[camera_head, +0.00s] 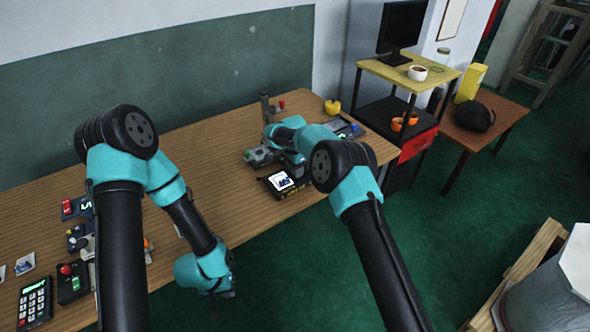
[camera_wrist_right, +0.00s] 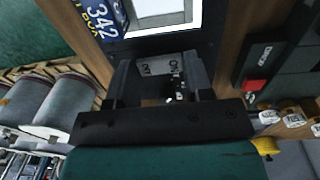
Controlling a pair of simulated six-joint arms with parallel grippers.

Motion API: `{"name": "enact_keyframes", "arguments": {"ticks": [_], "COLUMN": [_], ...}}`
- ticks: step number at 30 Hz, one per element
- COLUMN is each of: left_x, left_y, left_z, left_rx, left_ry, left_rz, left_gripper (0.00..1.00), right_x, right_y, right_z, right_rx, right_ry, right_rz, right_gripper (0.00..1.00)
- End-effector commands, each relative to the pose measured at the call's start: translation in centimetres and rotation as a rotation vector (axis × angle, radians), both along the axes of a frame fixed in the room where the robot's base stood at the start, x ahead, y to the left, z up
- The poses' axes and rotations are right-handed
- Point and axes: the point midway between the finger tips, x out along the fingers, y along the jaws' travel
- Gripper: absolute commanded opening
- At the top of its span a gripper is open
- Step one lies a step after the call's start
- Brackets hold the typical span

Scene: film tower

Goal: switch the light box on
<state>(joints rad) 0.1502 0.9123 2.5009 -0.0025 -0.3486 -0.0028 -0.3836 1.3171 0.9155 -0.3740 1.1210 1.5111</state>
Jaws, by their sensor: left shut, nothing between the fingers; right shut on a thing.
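The light box (camera_head: 281,184) is a dark box on the table near its front edge, with a bright white panel and a small dark picture on it. My right gripper (camera_wrist_right: 168,97) is shut on a small part at this plate, apparently the switch, mostly hidden between the fingers. My left gripper (camera_head: 222,292) is shut and empty, low beyond the table's front edge, away from the light box.
A keypad (camera_head: 35,302) and several small devices stand at the table's left end. A grey device (camera_head: 260,157) sits close behind the light box. A yellow object (camera_head: 332,107) lies at the back. The table's middle is clear.

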Motion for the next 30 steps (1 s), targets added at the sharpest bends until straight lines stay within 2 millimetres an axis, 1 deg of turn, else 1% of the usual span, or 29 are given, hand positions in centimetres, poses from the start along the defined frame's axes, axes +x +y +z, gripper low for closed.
{"name": "enact_keyframes", "arguments": {"ticks": [9,20,21,28,30], "left_x": [0.00,0.00,0.00,0.00,0.00], "left_y": [0.00,0.00,0.00,0.00,0.00], "left_z": [0.00,0.00,0.00,0.00,0.00], "left_rx": [0.000,0.000,0.000,0.000,0.000], "left_ry": [0.000,0.000,0.000,0.000,0.000], "left_rz": [0.000,0.000,0.000,0.000,0.000], "left_gripper": [0.00,0.00,0.00,0.00,0.00], "right_x": [0.26,0.21,0.21,0.19,0.19], "right_y": [0.16,0.12,0.12,0.13,0.12], "right_z": [-0.04,0.03,0.03,0.02,0.01], "right_rx": [-0.058,-0.065,-0.065,-0.065,-0.065], "right_ry": [0.076,0.085,0.085,0.087,0.087], "right_rz": [-0.001,0.000,0.000,0.000,0.000], "right_gripper": [0.23,0.23,0.49,0.71,0.72]}}
